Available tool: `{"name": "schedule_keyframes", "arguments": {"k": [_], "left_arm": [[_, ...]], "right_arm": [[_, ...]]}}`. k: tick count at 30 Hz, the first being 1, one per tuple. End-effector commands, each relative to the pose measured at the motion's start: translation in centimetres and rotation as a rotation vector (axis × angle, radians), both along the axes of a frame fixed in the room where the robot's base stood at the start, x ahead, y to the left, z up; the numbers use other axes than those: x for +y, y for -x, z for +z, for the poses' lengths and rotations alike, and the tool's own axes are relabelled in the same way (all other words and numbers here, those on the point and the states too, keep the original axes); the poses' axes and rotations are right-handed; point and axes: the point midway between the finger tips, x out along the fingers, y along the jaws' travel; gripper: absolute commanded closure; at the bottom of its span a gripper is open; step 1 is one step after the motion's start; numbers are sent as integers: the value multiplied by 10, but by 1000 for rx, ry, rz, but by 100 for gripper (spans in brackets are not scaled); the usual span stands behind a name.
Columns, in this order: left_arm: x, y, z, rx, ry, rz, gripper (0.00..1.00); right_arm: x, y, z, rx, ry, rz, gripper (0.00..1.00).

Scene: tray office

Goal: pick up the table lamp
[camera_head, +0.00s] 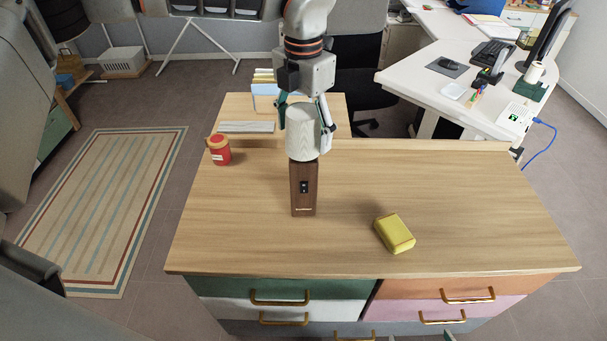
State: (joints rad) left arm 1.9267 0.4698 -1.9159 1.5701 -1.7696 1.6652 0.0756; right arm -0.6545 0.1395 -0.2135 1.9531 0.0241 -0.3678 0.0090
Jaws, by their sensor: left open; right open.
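The table lamp stands upright on the wooden desk, with a white ribbed cylindrical shade (304,136) on a dark brown wooden base (304,188). My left gripper (306,130) points down from above. Its open fingers are on either side of the shade, one at its left and one at its right. Whether the fingers touch the shade cannot be told. The top of the shade is partly hidden by the gripper. Only small tips of what seems to be my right gripper (420,338) show at the bottom edge, apart from the lamp.
A yellow sponge-like block (395,233) lies right of the lamp. A red jar (219,150) and a keyboard (246,127) are at the left. The desk (450,195) is clear on the right. Another white desk (420,79) stands behind.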

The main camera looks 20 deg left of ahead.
Motion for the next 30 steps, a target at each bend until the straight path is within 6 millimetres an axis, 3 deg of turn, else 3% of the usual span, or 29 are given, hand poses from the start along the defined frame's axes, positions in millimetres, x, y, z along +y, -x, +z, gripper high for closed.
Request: {"name": "schedule_keyframes", "arguments": {"k": [7, 15, 21, 24, 30], "left_arm": [[2, -1, -36, 3, -1, 0, 27], [1, -2, -41, 1, 0, -1, 27], [1, -2, -41, 1, 0, -1, 79], [2, -1, -41, 2, -1, -1, 100], [1, -2, -39, -1, 0, -1, 100]], "right_arm": [[0, -6, 8, -14, -2, 0, 15], [0, -8, 12, -22, -4, -1, 15], [0, -8, 11, -22, -2, -1, 15], [0, -7, 9, -19, -1, -1, 15], [0, -6, 7, -14, 0, -1, 15]]}}
